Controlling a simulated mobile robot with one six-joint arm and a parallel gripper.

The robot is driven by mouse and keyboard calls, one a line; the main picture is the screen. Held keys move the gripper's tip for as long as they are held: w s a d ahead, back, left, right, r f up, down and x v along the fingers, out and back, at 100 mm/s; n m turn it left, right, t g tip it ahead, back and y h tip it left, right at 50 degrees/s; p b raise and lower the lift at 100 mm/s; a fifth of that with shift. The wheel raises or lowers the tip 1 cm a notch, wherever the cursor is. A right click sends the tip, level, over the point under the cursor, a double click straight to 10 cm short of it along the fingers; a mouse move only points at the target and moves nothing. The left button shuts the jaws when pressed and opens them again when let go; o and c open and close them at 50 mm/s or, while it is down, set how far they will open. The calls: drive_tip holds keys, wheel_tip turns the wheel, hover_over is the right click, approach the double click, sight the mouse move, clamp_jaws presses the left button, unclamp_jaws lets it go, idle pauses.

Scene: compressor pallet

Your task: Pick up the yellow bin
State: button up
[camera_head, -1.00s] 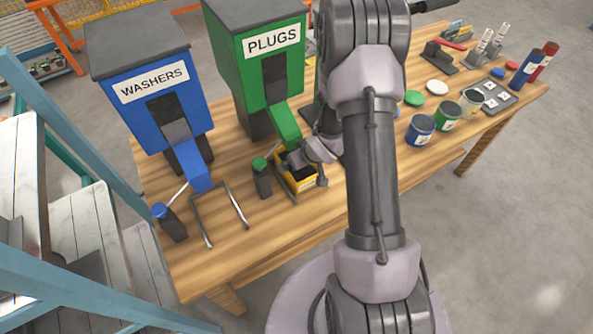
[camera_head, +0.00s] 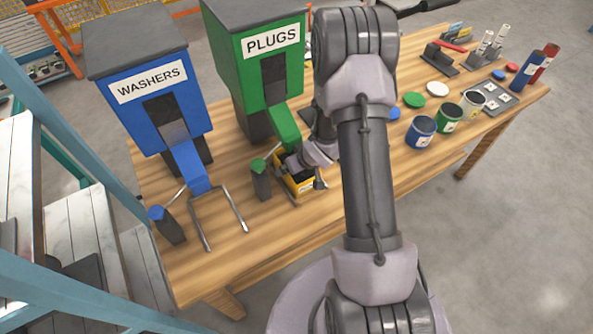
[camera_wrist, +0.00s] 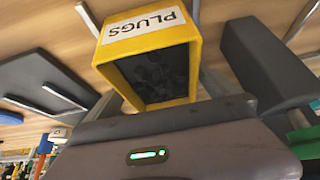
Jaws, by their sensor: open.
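The yellow bin (camera_head: 304,187) sits on the wooden table below the green dispenser's chute, partly hidden by my gripper. In the wrist view, the yellow bin (camera_wrist: 152,56) has a white PLUGS label and dark contents. My gripper (camera_head: 300,164) is open, right over the bin in the head view. In the wrist view its grey body fills the bottom, close to the bin's open top. The fingertips are hard to make out, and I cannot tell whether they touch the bin.
The green PLUGS dispenser (camera_head: 258,50) stands behind the bin. A dark post with a green cap (camera_head: 261,180) is close on its left. The blue WASHERS dispenser (camera_head: 150,85) and a metal fork (camera_head: 218,215) are farther left. Several open cans, including a blue one (camera_head: 421,132), stand right.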

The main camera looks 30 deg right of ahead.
drive_tip(key=c, duration=1.8)
